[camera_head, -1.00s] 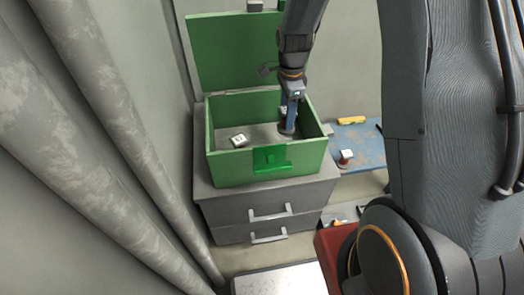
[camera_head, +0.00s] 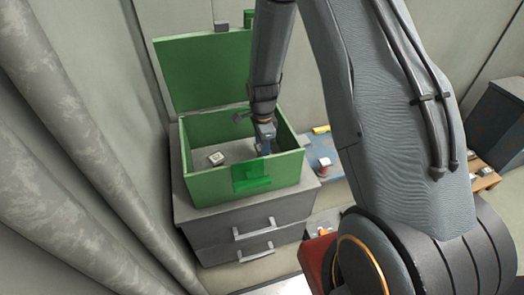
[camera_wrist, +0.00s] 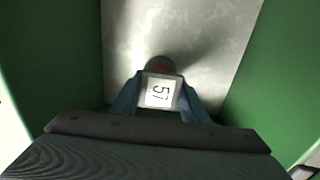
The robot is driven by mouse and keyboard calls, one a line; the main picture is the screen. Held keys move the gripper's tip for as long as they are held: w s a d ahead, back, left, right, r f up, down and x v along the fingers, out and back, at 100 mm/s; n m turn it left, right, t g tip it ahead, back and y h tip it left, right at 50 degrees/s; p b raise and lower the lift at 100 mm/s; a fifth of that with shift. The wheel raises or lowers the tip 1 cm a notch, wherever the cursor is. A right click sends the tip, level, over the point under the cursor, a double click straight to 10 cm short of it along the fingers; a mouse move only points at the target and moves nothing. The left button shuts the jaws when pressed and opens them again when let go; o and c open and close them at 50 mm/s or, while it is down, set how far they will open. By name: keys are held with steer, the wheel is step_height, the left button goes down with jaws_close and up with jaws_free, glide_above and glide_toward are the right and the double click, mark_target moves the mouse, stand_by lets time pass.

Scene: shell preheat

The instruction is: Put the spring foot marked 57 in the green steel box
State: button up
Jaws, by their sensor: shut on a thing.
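The green steel box (camera_head: 208,187) stands with its lid (camera_head: 205,72) raised at the back. My gripper (camera_head: 263,150) reaches down into the right part of the box. In the wrist view my gripper (camera_wrist: 159,80) has its blue fingers shut on the spring foot marked 57 (camera_wrist: 159,92), whose white top faces the camera. The foot is between green walls over the grey box floor (camera_wrist: 205,45). I cannot tell whether it touches the floor. In the head view the fingers hide the foot.
Another white-topped piece (camera_head: 216,159) lies in the left part of the box. The box stands on a grey drawer cabinet (camera_head: 190,222). A red box (camera_head: 317,258) is in front.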

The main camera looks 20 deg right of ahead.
steer(key=shift+f, duration=0.1)
steer(key=o, duration=1.3)
step_height(320, 180, up, 12)
steer(key=shift+f, duration=0.1)
steer(key=s+d+r+n, duration=0.2)
steer(key=s+r+n, duration=0.2)
steer(key=s, duration=0.3)
steer(key=s+d+r+n, duration=0.2)
steer(key=s+r+n, duration=0.2)
steer(key=s+n, duration=0.2)
steer(key=s+d+r+n, duration=0.2)
steer(key=s+r+n, duration=0.2)
steer(key=s, duration=0.6)
steer(key=shift+s+r+n, duration=0.15)
steer(key=shift+s+n, duration=0.1)
steer(key=shift+n, duration=0.55)
